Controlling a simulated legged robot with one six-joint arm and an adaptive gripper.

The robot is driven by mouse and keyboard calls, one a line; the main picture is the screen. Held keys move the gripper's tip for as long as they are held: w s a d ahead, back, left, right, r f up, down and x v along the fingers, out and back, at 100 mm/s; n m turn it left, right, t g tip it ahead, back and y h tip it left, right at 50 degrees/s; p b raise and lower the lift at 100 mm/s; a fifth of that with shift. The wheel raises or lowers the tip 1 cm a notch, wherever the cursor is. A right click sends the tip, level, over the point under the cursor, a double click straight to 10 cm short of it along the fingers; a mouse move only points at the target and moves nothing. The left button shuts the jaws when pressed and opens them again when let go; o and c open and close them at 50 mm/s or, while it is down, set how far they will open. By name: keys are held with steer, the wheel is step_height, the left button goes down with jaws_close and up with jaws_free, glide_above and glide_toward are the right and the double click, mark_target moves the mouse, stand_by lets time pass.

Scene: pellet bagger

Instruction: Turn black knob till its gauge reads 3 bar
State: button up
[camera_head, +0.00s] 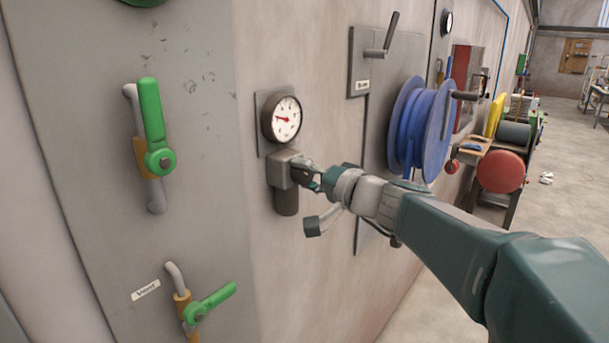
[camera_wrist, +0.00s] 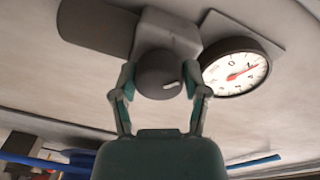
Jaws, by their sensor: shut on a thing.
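The black knob (camera_wrist: 157,72) is round and dark, with a white mark on its face, in the wrist view. My gripper (camera_wrist: 160,86) is shut on it, one finger on each side. In the head view my gripper (camera_head: 306,172) reaches the grey regulator block (camera_head: 280,168) from the right and hides most of the knob. The gauge (camera_head: 283,119) sits just above the block, with a white dial and a red needle pointing left. It also shows in the wrist view (camera_wrist: 236,70), rotated; its exact reading is too small to tell.
Green-handled valves (camera_head: 153,122) are on the grey panel at left. A blue hose reel (camera_head: 420,125) and a grey crank lever (camera_head: 379,52) stick out of the wall at right. A grey handle (camera_head: 322,220) lies just below my gripper. Open floor is at far right.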

steer(key=shift+f+m, duration=0.25)
steer(key=shift+m, duration=0.25)
steer(key=o, duration=1.1)
steer(key=shift+w, duration=0.1)
steer(key=shift+r, duration=0.1)
steer(key=shift+d, duration=0.1)
steer(key=shift+s+d, duration=0.3)
steer(key=v, duration=1.1)
